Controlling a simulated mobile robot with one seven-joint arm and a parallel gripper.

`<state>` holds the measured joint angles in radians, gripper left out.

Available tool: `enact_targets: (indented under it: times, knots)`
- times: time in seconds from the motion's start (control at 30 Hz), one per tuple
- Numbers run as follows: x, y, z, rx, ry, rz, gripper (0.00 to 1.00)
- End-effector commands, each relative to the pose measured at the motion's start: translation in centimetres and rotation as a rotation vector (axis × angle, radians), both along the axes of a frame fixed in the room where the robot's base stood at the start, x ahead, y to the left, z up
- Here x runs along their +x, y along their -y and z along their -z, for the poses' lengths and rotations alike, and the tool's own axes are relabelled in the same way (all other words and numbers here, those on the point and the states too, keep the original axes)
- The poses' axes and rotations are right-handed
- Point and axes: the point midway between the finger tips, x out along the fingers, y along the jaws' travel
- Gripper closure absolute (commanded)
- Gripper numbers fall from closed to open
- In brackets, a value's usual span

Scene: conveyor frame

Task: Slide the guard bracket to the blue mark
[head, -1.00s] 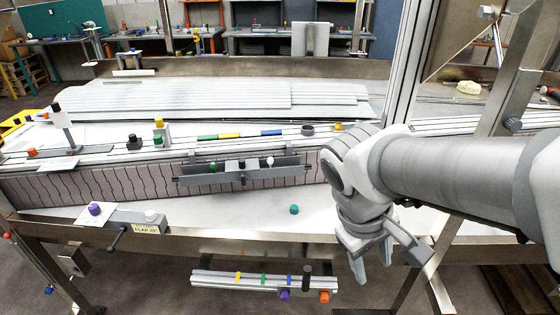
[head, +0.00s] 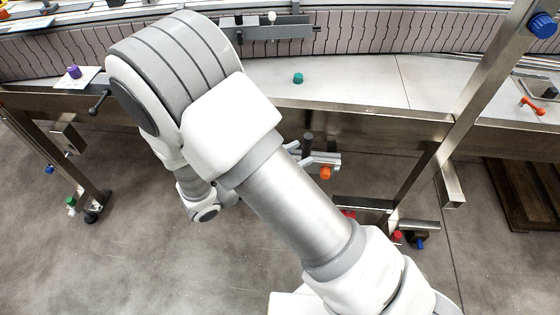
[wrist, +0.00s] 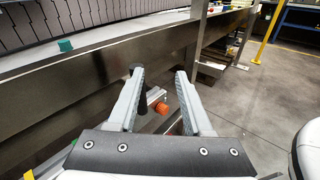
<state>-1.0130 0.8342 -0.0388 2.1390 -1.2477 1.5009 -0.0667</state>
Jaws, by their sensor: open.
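A black upright post (head: 308,139) stands on a pale rail (head: 331,158) fixed below the table's front edge; I take it for the guard bracket's handle. An orange knob (head: 325,173) sits beside it and also shows in the wrist view (wrist: 161,107). My gripper (wrist: 159,73) is open and empty. Its fingers point towards the rail, with the orange knob seen between them and the dark post partly behind the left finger. I cannot tell if a finger touches it. My arm hides the rail's left part in the head view, and the blue mark is not visible now.
The steel table front (head: 390,128) runs just above and behind the rail. A green knob (head: 298,78) and a purple knob (head: 74,71) are on the tabletop. A slanted steel post (head: 440,140) stands to the right.

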Motion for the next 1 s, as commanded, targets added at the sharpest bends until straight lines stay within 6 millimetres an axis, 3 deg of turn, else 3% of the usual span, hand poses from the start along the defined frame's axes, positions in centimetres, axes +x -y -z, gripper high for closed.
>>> enact_targets:
  times: [0.03, 0.1, 0.3, 0.47, 0.93, 1.0]
  knots:
    - [0.0, -1.0, 1.8, -0.044, -0.006, -0.051, 0.5]
    - [0.0, -2.1, 2.9, -0.087, -0.008, -0.107, 0.5]
    - [0.1, -3.4, 4.3, -0.141, -0.007, -0.18, 0.5]
    - [1.0, -2.6, 4.3, -0.142, -0.007, -0.182, 0.5]
    - [6.2, 2.0, 4.3, -0.141, -0.008, -0.178, 0.5]
    - [6.0, 1.7, 4.2, -0.14, -0.008, -0.182, 0.63]
